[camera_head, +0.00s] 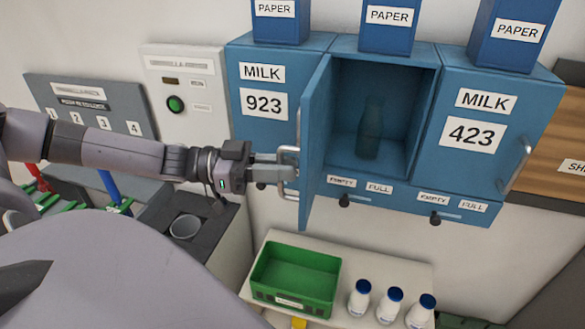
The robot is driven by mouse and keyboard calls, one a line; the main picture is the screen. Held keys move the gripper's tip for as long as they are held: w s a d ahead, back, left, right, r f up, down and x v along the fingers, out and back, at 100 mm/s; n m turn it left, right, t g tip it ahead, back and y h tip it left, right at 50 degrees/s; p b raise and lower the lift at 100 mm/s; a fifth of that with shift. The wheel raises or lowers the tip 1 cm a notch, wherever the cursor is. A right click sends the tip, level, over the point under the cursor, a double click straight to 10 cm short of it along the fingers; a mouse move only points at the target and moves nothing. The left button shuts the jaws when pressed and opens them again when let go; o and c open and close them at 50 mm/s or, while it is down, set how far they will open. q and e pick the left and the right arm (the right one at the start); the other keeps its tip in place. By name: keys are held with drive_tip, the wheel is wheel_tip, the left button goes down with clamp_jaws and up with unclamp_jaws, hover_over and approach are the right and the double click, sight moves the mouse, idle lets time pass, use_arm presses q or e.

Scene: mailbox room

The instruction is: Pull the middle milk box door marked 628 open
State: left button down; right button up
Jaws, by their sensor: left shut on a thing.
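The middle milk box door (314,140) stands open, swung out to the left of its box, with its face turned away so its number does not show. The middle box (400,82) is open to view, and a dark bottle (370,130) stands inside. My left gripper (290,168) is shut on the metal door handle (287,190) at the door's outer side. My right gripper is not in view.
Closed milk boxes 923 (264,75) and 423 (485,100) flank the open one. Below, a green crate (295,275) and several white bottles (390,305) stand on a shelf. Blue paper boxes (388,30) stand on top.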

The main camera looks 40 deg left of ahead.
use_arm(q)
drive_tip(key=shift+a+r, duration=0.1)
drive_tip(key=shift+a, duration=0.15)
drive_tip(key=c, duration=1.3)
unclamp_jaws()
drive_tip(key=shift+w, duration=0.1)
drive_tip(key=shift+o, duration=0.2)
drive_tip(key=v, duration=0.7)
drive_tip(key=shift+b, duration=0.35)
drive_tip(key=shift+a, duration=0.1)
